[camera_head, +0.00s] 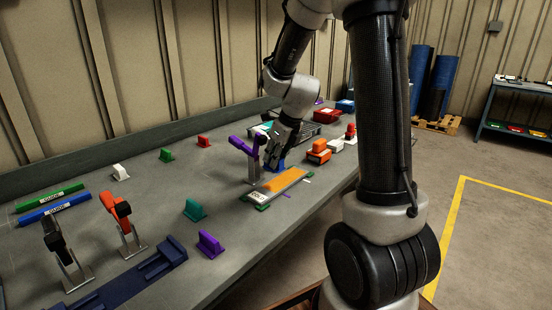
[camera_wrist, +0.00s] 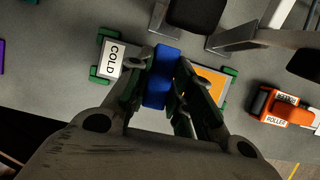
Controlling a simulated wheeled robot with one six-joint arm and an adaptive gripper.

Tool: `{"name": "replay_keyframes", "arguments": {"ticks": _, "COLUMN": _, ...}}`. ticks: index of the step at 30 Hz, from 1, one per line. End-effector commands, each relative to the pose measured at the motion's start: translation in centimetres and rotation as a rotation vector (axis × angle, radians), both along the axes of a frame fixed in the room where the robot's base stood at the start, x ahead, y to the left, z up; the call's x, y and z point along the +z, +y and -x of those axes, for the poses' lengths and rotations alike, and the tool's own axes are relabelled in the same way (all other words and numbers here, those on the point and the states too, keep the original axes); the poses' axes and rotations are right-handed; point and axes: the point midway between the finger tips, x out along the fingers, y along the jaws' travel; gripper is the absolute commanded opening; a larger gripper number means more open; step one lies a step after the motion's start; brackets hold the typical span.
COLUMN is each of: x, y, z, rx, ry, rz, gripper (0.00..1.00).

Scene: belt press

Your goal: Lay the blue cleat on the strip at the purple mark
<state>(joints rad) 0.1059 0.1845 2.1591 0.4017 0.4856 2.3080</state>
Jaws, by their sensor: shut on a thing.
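The blue cleat (camera_wrist: 157,88) is between the fingers of my gripper (camera_wrist: 158,98) in the wrist view. It also shows as a small blue patch below my gripper (camera_head: 277,150) in the head view (camera_head: 277,167). My gripper is shut on it. The orange strip (camera_head: 286,179) lies on a pale board with a label at one end; it also shows in the wrist view (camera_wrist: 207,80). The cleat overlaps the strip's area from above, beside the COLD label (camera_wrist: 114,58). I cannot tell the gap below it.
A purple-handled clamp (camera_head: 252,147) stands close to the left of my gripper. Teal (camera_head: 194,210) and purple (camera_head: 210,243) cleats stand nearer. Bench surface between them is clear.

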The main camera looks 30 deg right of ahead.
Motion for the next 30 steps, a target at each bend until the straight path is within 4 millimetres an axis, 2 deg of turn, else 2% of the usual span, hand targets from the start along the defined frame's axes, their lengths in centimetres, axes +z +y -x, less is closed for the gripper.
{"name": "replay_keyframes", "arguments": {"ticks": 14, "x": -0.4, "y": -0.1, "z": -0.1, "rx": -0.011, "ry": -0.001, "rz": -0.003, "gripper": 0.00}}
{"name": "replay_keyframes", "arguments": {"ticks": 30, "x": -5.1, "y": -0.1, "z": -0.1, "rx": -0.012, "ry": -0.001, "rz": -0.003, "gripper": 0.00}}
